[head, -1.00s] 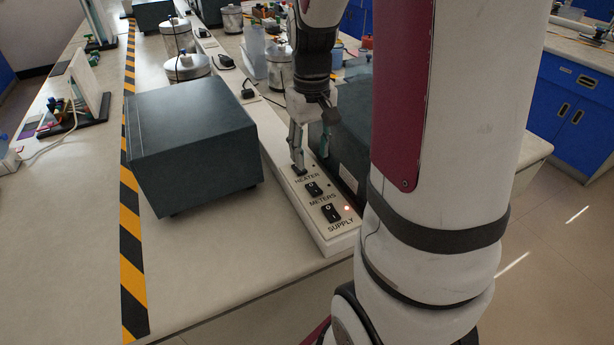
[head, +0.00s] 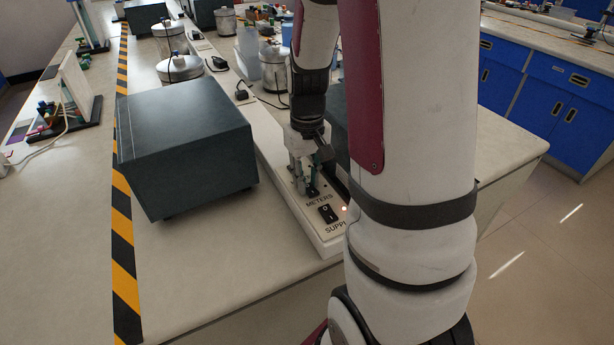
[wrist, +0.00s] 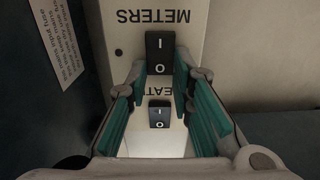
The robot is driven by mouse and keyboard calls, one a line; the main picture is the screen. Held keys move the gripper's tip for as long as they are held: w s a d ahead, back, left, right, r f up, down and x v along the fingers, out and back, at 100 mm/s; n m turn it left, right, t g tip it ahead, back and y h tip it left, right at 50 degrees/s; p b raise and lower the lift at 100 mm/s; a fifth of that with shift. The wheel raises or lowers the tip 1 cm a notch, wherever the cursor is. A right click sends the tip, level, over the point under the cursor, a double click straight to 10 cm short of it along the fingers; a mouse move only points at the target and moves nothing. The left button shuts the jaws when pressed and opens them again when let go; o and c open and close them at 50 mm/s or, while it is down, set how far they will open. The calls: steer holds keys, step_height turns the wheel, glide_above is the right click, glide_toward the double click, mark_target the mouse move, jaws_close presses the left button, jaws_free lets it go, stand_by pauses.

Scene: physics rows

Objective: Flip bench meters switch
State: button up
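The meters switch (wrist: 159,55) is a black rocker marked I and O on a white panel, beside the upside-down METERS label in the wrist view. In the head view the meters switch (head: 313,191) is partly hidden by my gripper (head: 303,180). In the wrist view my gripper (wrist: 162,78) is open, with its teal-padded fingers apart to the left and right of the switch's lower end. I see nothing held. I cannot tell whether the tips touch the switch or panel.
The heater switch (wrist: 159,117) shows between the fingers. The supply switch (head: 327,213) and a small red light (head: 344,208) are nearer the panel's front end. A dark box (head: 185,145) stands close on the left. My arm hides the right side.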

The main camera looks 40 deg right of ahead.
jaws_close()
steer(key=shift+s+t+h+b, duration=0.2)
steer(key=shift+t+h+b, duration=0.1)
steer(key=shift+t+b, duration=0.85)
steer(key=shift+s+a+r+t+b, duration=0.15)
steer(key=shift+t+b, duration=0.1)
steer(key=shift+b, duration=0.15)
steer(key=o, duration=0.8)
jaws_free()
steer(key=v, duration=1.2)
